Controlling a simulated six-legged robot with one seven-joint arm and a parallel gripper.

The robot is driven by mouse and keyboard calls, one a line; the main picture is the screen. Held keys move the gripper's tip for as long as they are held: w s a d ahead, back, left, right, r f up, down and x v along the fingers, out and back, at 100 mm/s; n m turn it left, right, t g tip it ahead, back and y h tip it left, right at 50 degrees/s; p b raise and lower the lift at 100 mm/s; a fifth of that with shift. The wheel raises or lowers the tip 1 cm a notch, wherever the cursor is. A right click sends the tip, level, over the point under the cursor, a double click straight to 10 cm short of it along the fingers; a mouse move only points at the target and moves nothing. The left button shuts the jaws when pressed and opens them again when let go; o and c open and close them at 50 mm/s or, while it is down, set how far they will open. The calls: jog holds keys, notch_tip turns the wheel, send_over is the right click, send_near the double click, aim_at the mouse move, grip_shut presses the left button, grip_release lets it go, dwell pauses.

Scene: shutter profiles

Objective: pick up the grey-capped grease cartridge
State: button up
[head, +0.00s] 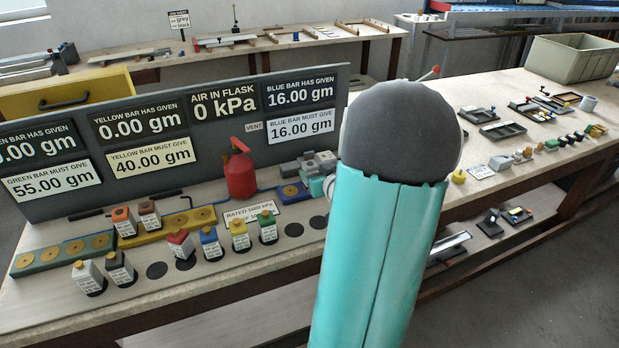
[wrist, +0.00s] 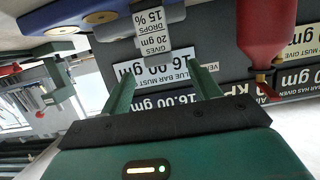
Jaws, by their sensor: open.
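In the wrist view, which is upside down, a cartridge with a grey cap (wrist: 155,54) and a label reading 20 gm, drops 15%, stands at the blue bar (wrist: 60,14). My gripper (wrist: 164,72) is open and empty, its green fingers pointing towards this cartridge, one on each side of it in the picture. I cannot tell whether the fingertips reach the cap. In the head view my arm hides most of this spot. A second cartridge with a greyish cap (head: 87,276) stands at the bench's front left, beside a black-capped cartridge (head: 120,268).
A red flask (head: 239,172) stands left of my arm, and also shows in the wrist view (wrist: 267,35). Red, blue, yellow and green-capped cartridges (head: 210,243) line the front. A grey display board (head: 215,120) rises behind. Empty dark spots (head: 294,229) lie at front right.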

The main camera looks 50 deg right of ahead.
aim_at(310, 164)
jog(key=shift+f+x, duration=0.2)
jog(key=shift+x, duration=2.9)
jog(key=c, duration=1.3)
jog(key=shift+r, duration=0.2)
jog(key=shift+r, duration=0.3)
notch_tip(310, 164, up, 2)
jog(key=shift+r, duration=0.2)
jog(key=s+a+r, duration=0.9)
jog(key=a, duration=0.1)
jog(key=shift+s+a+r, duration=0.2)
jog(key=shift+a+r, duration=0.15)
